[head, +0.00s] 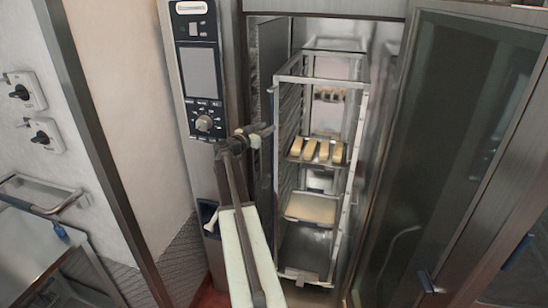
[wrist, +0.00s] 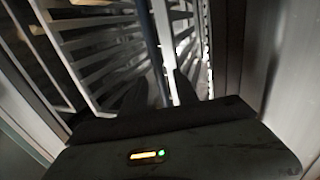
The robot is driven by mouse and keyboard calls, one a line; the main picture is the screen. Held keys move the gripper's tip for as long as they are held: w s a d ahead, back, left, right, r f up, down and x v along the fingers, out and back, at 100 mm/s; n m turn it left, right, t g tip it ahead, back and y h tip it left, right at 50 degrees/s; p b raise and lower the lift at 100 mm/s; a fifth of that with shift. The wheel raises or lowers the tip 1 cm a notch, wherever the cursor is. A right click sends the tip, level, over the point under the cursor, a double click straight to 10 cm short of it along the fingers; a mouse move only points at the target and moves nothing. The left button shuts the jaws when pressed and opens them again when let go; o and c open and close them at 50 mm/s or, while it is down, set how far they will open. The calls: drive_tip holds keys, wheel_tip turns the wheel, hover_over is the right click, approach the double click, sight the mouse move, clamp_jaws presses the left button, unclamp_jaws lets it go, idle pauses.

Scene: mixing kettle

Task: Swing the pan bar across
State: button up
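A tall metal rack (head: 287,80) stands inside the open oven cabinet. It holds a tray of several pale loaves (head: 318,151) and a lower tray with a flat pale sheet (head: 312,207). My gripper (head: 263,131) is at the rack's left front side, at the end of my arm. In the wrist view, its two dark fingers (wrist: 162,92) are apart. A slim dark upright bar (wrist: 161,40), possibly the pan bar, runs down toward the gap between them, beside a bright upright strip. I cannot tell whether the fingers touch it. Its lower end is hidden.
The oven control panel (head: 196,75) is on a column left of my gripper. A large dark glass door (head: 440,150) stands open at right. Slatted rack sides (wrist: 95,45) lie close ahead, with a metal wall (wrist: 275,60) at right.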

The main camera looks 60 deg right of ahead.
drive_tip(key=d, duration=0.4)
drive_tip(key=shift+s, duration=0.1)
drive_tip(key=shift+s, duration=0.1)
drive_tip(key=shift+c, duration=0.4)
clamp_jaws()
drive_tip(key=shift+o, duration=0.8)
unclamp_jaws()
